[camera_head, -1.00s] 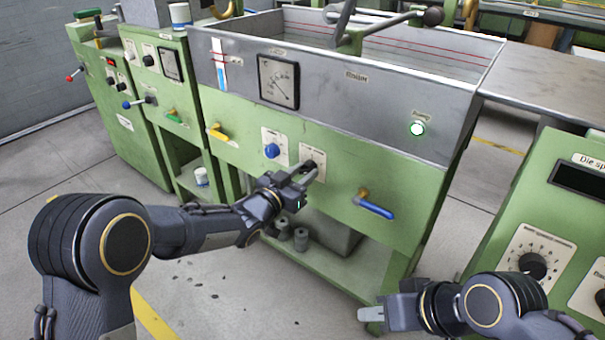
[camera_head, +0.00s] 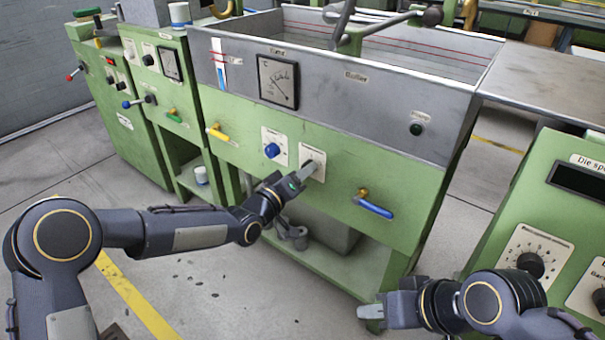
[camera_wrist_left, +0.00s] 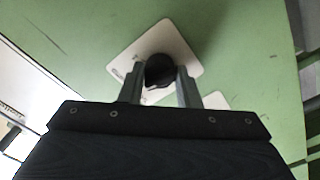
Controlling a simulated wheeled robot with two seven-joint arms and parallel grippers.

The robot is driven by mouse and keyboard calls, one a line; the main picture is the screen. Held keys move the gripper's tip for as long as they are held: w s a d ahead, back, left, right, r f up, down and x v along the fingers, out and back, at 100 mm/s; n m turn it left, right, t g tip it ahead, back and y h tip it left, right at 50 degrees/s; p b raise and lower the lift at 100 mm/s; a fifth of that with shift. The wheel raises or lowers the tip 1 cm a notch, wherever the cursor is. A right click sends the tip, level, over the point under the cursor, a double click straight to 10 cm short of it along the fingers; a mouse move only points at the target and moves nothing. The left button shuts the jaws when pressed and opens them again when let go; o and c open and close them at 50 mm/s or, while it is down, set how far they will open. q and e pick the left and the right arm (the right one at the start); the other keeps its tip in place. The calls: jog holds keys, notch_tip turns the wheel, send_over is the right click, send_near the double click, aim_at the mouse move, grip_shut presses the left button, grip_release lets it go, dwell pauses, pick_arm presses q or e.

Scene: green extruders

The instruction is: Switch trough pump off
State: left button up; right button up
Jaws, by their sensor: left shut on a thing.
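The trough pump switch is a black rotary knob (camera_wrist_left: 160,68) on a white square plate (camera_head: 318,155) on the trough's green front panel. In the head view my gripper mostly covers the knob. My left gripper (camera_head: 308,171) is shut on it; in the left wrist view the two fingers stand on either side of the knob. The round indicator lamp (camera_head: 416,129) on the grey trough wall is dark. My right gripper (camera_head: 371,312) hangs low at the bottom right, away from the panel; its finger gap cannot be made out.
A blue knob (camera_head: 272,150) sits just left of the switch. A yellow-handled valve (camera_head: 217,133) is further left, and a blue-handled valve (camera_head: 374,208) is to the lower right. A dial gauge (camera_head: 278,81) is above. Another green control cabinet (camera_head: 548,215) stands at the right.

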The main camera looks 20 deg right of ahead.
pick_arm(q)
jog(key=shift+n, duration=1.2)
jog(key=o, duration=1)
jog(key=shift+c, duration=0.2)
jog(key=p+v, duration=0.1)
jog(key=v, duration=0.7)
